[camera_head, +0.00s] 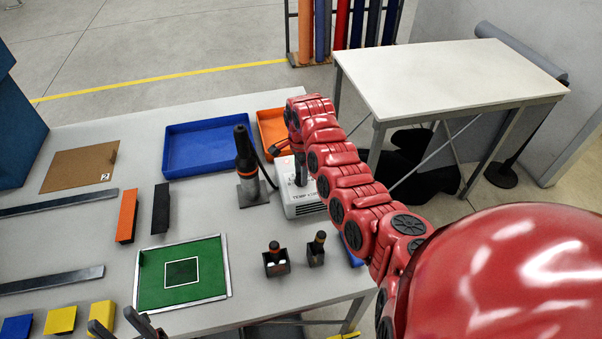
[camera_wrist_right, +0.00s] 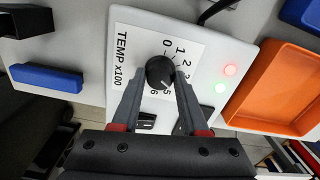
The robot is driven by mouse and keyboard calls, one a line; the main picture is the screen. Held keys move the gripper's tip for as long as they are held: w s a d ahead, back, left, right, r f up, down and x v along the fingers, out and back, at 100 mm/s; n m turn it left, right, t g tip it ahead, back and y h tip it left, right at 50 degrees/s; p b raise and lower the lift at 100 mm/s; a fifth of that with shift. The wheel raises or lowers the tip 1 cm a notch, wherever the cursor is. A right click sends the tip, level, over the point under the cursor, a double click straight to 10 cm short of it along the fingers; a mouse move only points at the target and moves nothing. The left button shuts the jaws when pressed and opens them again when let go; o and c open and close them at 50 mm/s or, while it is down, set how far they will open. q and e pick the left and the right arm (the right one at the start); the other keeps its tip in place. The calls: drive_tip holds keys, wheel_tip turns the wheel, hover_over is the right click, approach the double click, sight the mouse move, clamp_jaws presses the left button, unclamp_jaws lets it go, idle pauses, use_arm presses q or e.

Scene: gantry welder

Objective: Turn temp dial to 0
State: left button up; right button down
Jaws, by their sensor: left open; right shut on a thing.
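The temp dial (camera_wrist_right: 160,72) is a round black knob on the white control box (camera_head: 302,205), whose label reads TEMP x100. In the right wrist view, digits ring the dial, with 0 at its upper side and 5 and 6 at its lower side. A pale mark on the knob seems to point toward the 5, but it is small. My right gripper (camera_wrist_right: 160,82) is shut on the dial, one finger on each side. In the head view my red right arm covers part of the box. My left gripper (camera_head: 125,326) is open and empty at the bottom left.
A dark torch in a metal stand (camera_head: 247,170) is just left of the box. An orange tray (camera_head: 270,125) and blue tray (camera_head: 205,145) lie behind. Two small black holders (camera_head: 276,266) stand in front.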

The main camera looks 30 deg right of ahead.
drive_tip(key=shift+f+n+b, duration=0.25)
drive_tip(key=shift+n+b, duration=0.15)
drive_tip(key=shift+b, duration=0.45)
drive_tip(key=shift+n+b, duration=0.7)
drive_tip(key=shift+b, duration=0.25)
drive_tip(key=shift+r+n+b, duration=0.1)
drive_tip(key=shift+n+b, duration=0.4)
drive_tip(key=shift+n, duration=0.3)
drive_tip(key=shift+r+n, duration=0.15)
drive_tip(key=shift+n, duration=0.35)
drive_tip(key=n, duration=0.4)
drive_tip(key=n+p, duration=0.1)
drive_tip(key=n, duration=0.4)
drive_tip(key=shift+n, duration=0.4)
drive_tip(key=n, duration=0.4)
drive_tip(key=shift+n, duration=0.3)
drive_tip(key=n, duration=0.4)
drive_tip(key=shift+n, duration=0.3)
